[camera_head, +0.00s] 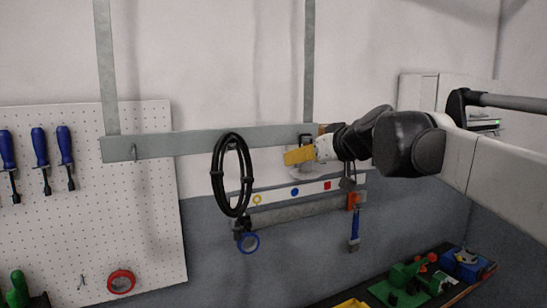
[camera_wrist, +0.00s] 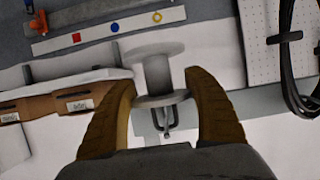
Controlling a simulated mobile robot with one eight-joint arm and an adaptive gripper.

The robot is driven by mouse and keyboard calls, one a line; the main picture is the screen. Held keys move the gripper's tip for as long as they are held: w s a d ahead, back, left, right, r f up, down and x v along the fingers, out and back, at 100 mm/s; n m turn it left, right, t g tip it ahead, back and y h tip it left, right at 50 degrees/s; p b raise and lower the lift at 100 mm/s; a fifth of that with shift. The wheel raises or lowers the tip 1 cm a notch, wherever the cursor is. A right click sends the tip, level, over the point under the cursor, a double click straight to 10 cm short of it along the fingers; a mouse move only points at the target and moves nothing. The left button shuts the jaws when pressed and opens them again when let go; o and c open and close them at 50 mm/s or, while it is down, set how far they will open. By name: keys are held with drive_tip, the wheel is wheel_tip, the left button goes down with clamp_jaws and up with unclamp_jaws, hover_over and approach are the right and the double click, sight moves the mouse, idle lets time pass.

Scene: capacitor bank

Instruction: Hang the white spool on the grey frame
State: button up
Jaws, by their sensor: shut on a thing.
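The white spool (camera_wrist: 155,72) is between the two yellow fingers of my gripper (camera_wrist: 158,82) in the wrist view, with its two flanges showing. In the head view the spool (camera_head: 304,172) is mostly hidden behind my gripper (camera_head: 298,156), which is shut on it. The grey frame (camera_head: 190,142) is a horizontal bar on two uprights, with hooks along it. The spool is by the hook at the bar's right end. That hook (camera_wrist: 167,122) shows just past a flange in the wrist view. I cannot tell whether the spool is on it.
A black cable coil (camera_head: 218,178) hangs on the bar's middle hook. A white strip (camera_head: 275,194) with coloured shapes is below the bar. A pegboard (camera_head: 150,235) with tools is at the left, a workbench (camera_head: 365,292) at the lower right.

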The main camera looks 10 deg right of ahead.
idle(0.4)
drive_tip(key=o, duration=1.4)
drive_tip(key=shift+c, duration=0.2)
drive_tip(key=shift+s+d+r, duration=0.1)
drive_tip(key=shift+s, duration=0.15)
drive_tip(key=f+v, duration=0.1)
drive_tip(key=v, duration=1)
drive_tip(key=s+a+f+m+g+h+b, duration=0.1)
drive_tip(key=s+f+b, duration=0.6)
drive_tip(key=f, duration=1.5)
drive_tip(key=s+f+m+g+h+b, duration=0.1)
drive_tip(key=s+f+g+b, duration=0.2)
drive_tip(key=s+f+b, duration=0.4)
drive_tip(key=s+a+f+m+g+h+b, duration=0.1)
drive_tip(key=s+f+b, duration=0.7)
drive_tip(key=f+b, duration=1.1)
wheel_tip(320, 180, down, 20)
drive_tip(key=shift+a+f+m+g+h, duration=0.15)
drive_tip(key=shift+a+m+g+h, duration=0.15)
drive_tip(key=shift+g+h, duration=0.25)
